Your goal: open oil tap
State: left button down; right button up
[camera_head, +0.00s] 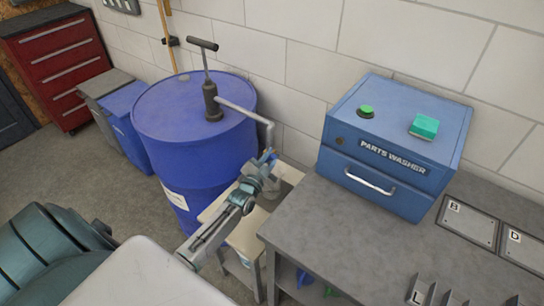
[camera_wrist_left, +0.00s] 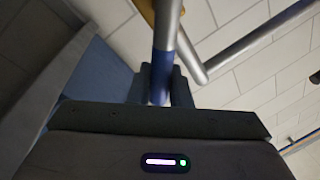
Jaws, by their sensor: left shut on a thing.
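A blue oil drum (camera_head: 190,130) stands against the wall with a dark hand pump (camera_head: 212,103) on top. A grey spout pipe (camera_head: 245,110) runs right from the pump and bends down. The small blue tap (camera_head: 267,155) is at its lower end, partly hidden by my left gripper (camera_head: 264,167). That gripper is shut on the tap. In the left wrist view the gripper (camera_wrist_left: 162,90) has a grey and blue bar (camera_wrist_left: 163,60) between its dark fingers. How far the tap is turned I cannot tell. My right gripper is not in view.
A pale stand (camera_head: 245,235) is below the spout, with a greyish container (camera_head: 274,188) partly hidden behind my gripper. A grey workbench (camera_head: 340,230) with a blue parts washer (camera_head: 390,150) stands right. A red tool chest (camera_head: 58,65) is far left.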

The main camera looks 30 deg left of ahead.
pick_arm(q)
jog(key=shift+a+r+n+p, duration=0.35)
jog(key=shift+n+p, duration=0.25)
jog(key=shift+n, duration=0.4)
jog(key=c, duration=1.4)
grip_release()
jog(key=shift+a+f, duration=0.1)
jog(key=s+d+f, duration=0.1)
jog(key=s, duration=0.9)
jog(key=shift+s, duration=0.35)
